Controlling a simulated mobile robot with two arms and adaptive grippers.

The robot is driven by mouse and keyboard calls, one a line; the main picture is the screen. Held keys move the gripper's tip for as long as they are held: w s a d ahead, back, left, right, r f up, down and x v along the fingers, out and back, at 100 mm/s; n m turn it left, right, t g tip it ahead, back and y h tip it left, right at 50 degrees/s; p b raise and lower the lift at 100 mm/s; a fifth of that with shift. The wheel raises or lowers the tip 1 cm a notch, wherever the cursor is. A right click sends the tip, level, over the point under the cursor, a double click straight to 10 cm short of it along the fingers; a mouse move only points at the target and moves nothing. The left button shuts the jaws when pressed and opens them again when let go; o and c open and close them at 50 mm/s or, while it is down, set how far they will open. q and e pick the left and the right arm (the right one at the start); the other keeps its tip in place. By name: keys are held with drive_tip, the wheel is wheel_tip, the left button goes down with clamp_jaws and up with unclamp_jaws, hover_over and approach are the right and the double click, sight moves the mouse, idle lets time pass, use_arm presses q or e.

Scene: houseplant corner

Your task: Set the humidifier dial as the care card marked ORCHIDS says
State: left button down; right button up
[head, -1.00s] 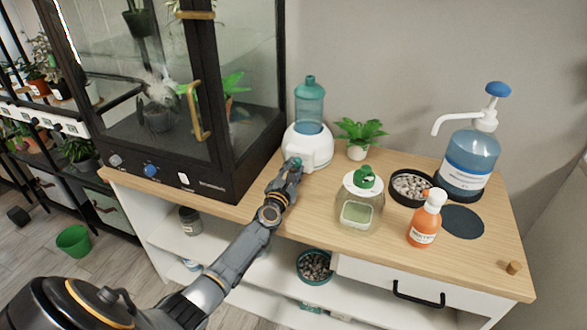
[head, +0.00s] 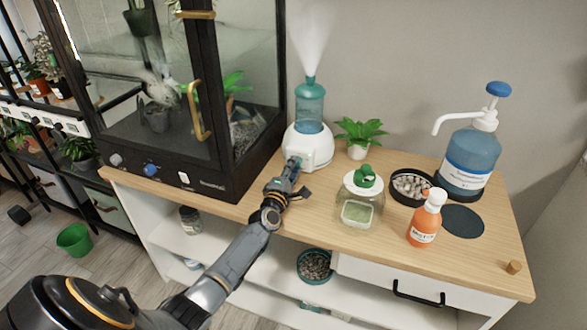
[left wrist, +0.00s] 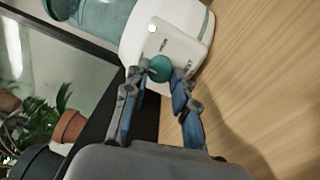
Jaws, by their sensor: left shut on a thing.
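The humidifier (head: 312,148) is a white base with a teal tank, standing on the wooden cabinet top beside the glass case. White mist rises from its top. In the left wrist view, the humidifier (left wrist: 185,30) shows a white panel with a round teal dial (left wrist: 160,68). My left gripper (head: 293,168) is at the front of the base; in the left wrist view its two fingers (left wrist: 160,78) are shut on the dial, one on each side. The dial's marks are too small to read. No care card marked ORCHIDS can be made out. My right gripper is not in view.
The black-framed glass case (head: 200,110) stands close left of the humidifier. To the right are a small plant (head: 360,132), a glass jar (head: 358,205), an orange bottle (head: 425,220), a pebble dish (head: 410,187) and a blue pump bottle (head: 470,160).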

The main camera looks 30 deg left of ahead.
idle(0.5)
use_arm(q)
drive_tip(key=c, duration=1.1)
unclamp_jaws()
drive_tip(key=shift+o, duration=0.2)
drive_tip(key=shift+s+d+f, duration=0.15)
drive_tip(key=shift+s+d, duration=0.1)
drive_tip(key=shift+s, duration=0.25)
drive_tip(key=v, duration=1.1)
drive_tip(key=shift+f, duration=0.1)
